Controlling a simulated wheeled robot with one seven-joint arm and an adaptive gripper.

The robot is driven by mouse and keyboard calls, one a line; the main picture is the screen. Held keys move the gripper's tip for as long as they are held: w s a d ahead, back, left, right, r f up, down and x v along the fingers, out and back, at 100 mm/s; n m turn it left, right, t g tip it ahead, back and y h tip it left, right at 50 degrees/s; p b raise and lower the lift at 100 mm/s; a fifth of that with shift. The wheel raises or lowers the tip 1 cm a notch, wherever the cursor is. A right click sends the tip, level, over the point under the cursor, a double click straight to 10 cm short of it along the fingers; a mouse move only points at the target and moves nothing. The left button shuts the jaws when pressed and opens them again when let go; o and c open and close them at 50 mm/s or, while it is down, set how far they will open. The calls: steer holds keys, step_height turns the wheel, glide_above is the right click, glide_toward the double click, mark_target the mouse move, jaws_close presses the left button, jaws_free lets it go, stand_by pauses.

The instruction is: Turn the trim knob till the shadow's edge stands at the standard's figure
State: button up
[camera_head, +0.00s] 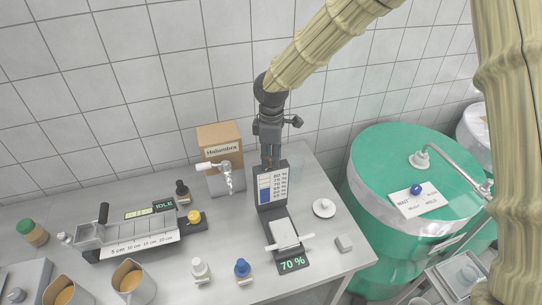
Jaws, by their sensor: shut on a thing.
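The measuring instrument (264,209) stands upright on the bench, with a lit scale panel (273,187) of percent figures. A blue shadow (264,194) fills the lower left of the panel, its upper edge beside the scale's middle figures; the exact figure is too small to read. A dark display (292,264) at the instrument's foot reads 70 % in green. My gripper (269,164) points down at the instrument's top and is shut on the trim knob there, which the fingers mostly hide.
A Halumbra box (220,145) with a tap stands left of the instrument. A tray device (127,238) showing IDLE, white (200,270) and blue-capped (242,270) bottles and cups stand further left and in front. A white disc (324,208) lies right. A green-lidded drum (410,165) stands beyond the bench.

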stand_by(0.5)
steer(key=o, duration=1)
steer(key=shift+d, duration=0.15)
steer(key=shift+o, duration=0.2)
steer(key=shift+w+r, duration=0.1)
steer(key=shift+r, duration=0.4)
step_height(320, 180, up, 11)
